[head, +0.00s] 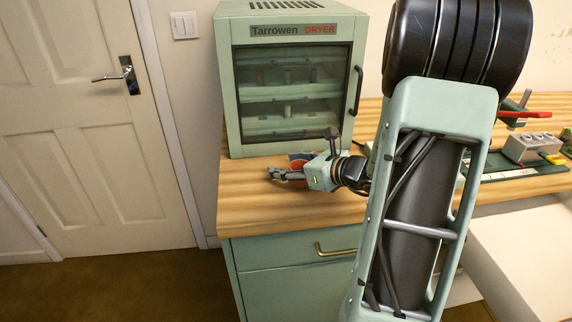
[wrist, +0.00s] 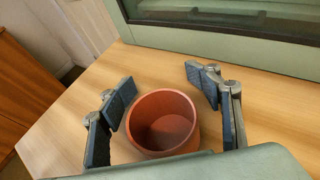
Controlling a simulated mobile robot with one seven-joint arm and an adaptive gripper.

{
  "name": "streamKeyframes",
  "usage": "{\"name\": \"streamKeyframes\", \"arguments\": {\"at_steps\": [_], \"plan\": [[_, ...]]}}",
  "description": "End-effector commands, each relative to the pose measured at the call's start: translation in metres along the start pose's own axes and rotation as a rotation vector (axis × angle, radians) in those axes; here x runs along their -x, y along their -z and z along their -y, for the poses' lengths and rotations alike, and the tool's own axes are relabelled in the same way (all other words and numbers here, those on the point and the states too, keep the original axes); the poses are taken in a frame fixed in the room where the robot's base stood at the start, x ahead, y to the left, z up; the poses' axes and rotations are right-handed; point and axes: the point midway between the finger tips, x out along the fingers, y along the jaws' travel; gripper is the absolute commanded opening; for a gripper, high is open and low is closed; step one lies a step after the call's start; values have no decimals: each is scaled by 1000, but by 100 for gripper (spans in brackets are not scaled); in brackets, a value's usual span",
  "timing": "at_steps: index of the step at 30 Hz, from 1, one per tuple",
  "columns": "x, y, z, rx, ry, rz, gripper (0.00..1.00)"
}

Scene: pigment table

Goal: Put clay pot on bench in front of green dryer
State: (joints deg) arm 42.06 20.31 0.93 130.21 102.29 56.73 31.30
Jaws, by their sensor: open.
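The clay pot (wrist: 162,143) is a reddish-brown, empty, open-topped pot. In the wrist view it stands upright on the wooden bench (wrist: 66,128), just in front of the green dryer (wrist: 230,42). My gripper (wrist: 160,92) is open, with one finger on each side of the pot and gaps between the pads and its wall. In the head view my gripper (head: 284,172) is low over the bench (head: 262,208), in front of the dryer (head: 233,88). Only a bit of the pot (head: 298,158) shows there, mostly hidden behind the gripper. The dryer door is closed.
A green mat (head: 520,178) with a grey block (head: 527,147) and a red-handled tool (head: 525,114) lies on the bench to the right. The bench's left edge is close to the gripper. A white door (head: 90,130) is at the left.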

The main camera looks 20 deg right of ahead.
Motion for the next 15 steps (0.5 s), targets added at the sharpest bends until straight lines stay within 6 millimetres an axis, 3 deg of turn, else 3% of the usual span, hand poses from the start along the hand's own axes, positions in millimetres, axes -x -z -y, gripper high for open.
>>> {"name": "streamKeyframes", "arguments": {"at_steps": [5,15], "plan": [[23,-3,1,1,4,1,56],[95,-3,1,0,5,0,56]]}}
